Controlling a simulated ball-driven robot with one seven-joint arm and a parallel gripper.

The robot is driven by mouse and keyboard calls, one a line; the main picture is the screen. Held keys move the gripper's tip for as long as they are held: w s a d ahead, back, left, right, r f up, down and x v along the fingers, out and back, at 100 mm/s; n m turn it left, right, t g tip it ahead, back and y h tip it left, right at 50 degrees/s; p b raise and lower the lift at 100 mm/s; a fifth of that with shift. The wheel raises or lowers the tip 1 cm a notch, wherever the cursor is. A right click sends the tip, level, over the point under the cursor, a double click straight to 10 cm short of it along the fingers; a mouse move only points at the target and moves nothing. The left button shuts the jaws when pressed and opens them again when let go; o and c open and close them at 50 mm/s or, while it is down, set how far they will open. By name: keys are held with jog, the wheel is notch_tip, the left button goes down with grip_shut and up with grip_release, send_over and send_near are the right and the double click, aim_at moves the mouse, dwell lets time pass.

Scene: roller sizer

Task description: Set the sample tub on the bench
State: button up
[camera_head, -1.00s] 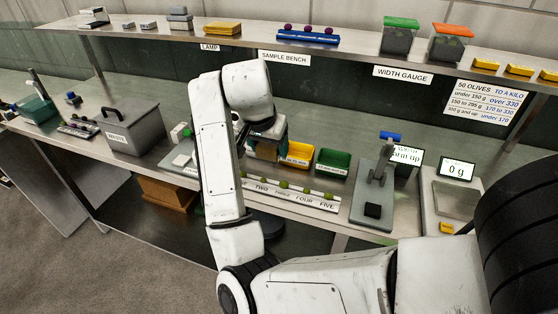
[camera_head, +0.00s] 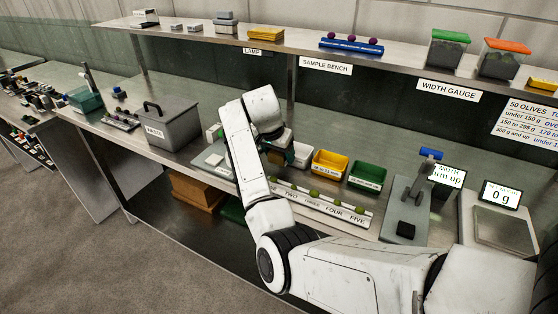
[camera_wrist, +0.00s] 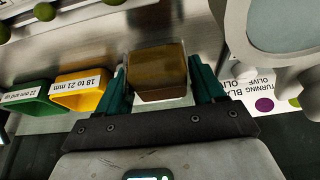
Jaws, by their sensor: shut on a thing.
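The sample tub (camera_wrist: 157,72), a clear-walled box with brown contents, sits between the two dark green fingers of my gripper (camera_wrist: 160,85) in the wrist view. The fingers are shut on its sides. In the head view my arm hides most of the gripper and tub, left of the white bin. The steel bench (camera_head: 345,240) runs below the shelf. I cannot tell whether the tub touches the bench or hangs just above it.
A white bin (camera_head: 301,155), yellow bin (camera_head: 329,164) and green bin (camera_head: 367,177) stand right of my gripper. The numbered olive strip (camera_head: 322,204) lies in front. A grey lidded box (camera_head: 170,125) stands left. The gauge (camera_head: 405,210) and scale (camera_head: 503,235) are right.

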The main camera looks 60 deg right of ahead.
aim_at(279, 160)
jog(key=shift+f+p, duration=0.3)
jog(key=shift+f, duration=1.3)
jog(key=o, duration=1.1)
jog(key=shift+d, duration=0.15)
jog(key=v, duration=1.2)
jog(key=shift+w, duration=0.1)
